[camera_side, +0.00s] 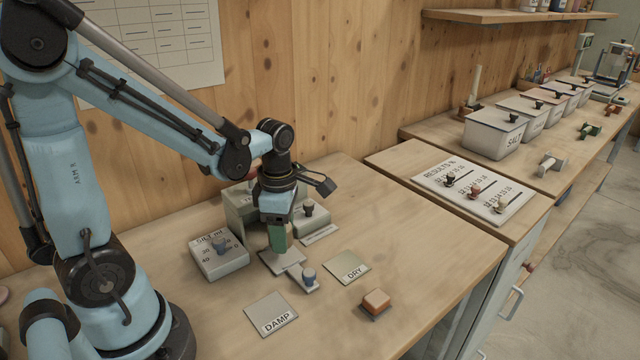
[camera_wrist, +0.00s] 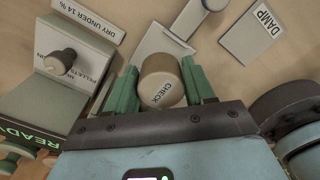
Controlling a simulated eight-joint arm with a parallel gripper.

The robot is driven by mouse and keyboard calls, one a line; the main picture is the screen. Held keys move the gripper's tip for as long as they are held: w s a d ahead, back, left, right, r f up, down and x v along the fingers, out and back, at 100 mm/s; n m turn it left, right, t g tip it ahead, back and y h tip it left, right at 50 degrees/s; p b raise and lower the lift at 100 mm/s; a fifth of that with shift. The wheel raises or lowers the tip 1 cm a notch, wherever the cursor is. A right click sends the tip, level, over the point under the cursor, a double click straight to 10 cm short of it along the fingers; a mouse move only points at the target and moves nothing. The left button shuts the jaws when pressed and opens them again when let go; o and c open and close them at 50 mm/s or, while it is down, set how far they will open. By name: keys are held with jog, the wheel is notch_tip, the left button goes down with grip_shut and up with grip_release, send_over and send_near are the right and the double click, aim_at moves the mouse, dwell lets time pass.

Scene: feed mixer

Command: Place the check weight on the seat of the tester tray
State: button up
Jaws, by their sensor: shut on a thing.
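The check weight (camera_wrist: 158,85) is a short, tan-brown cylinder with a pale end lettered CHECK, seen in the wrist view. My gripper (camera_wrist: 160,80) is shut on it, with one green finger on each side. In the side view my gripper (camera_side: 278,246) points down in front of the tester (camera_side: 240,208), and its fingers hide the weight. A pale plate (camera_side: 290,262), which looks like the tester tray, lies below the fingers; it also shows past the weight in the wrist view (camera_wrist: 158,42). Its seat is not clear, and I cannot tell whether the weight touches it.
A blue-knobbed piece (camera_side: 308,279) lies close beside the plate. The SILT box (camera_side: 219,258) stands left, the DAMP card (camera_side: 270,313) in front, the DRY card (camera_side: 347,267) and an orange block (camera_side: 376,303) right. The tester's black knob (camera_side: 309,209) rises behind my gripper.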

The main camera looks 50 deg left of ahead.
jog(key=shift+f, duration=1.5)
jog(key=shift+f, duration=0.15)
jog(key=o, duration=1.3)
jog(key=shift+f, duration=0.1)
jog(key=shift+r, duration=6.2)
jog(key=shift+s+d+r+m+t, duration=0.1)
jog(key=shift+d+m+t, duration=0.05)
jog(key=shift+m, duration=0.4)
jog(key=shift+d+m+t, duration=0.1)
jog(key=shift+m+t, duration=0.05)
jog(key=shift+m, duration=0.4)
jog(key=m, duration=0.2)
jog(key=d+m+t, duration=0.1)
jog(key=m, duration=0.1)
jog(key=shift+m, duration=0.3)
jog(key=d+m+t, duration=0.1)
jog(key=m+t, duration=0.1)
jog(key=m, duration=0.4)
jog(key=d+m+t, duration=0.1)
jog(key=m, duration=0.6)
jog(key=d+m+t, duration=0.1)
jog(key=m+t, duration=0.1)
jog(key=m, duration=0.5)
jog(key=shift+s+d+t, duration=0.1)
jog(key=shift+d+t, duration=0.1)
jog(key=shift+t, duration=0.1)
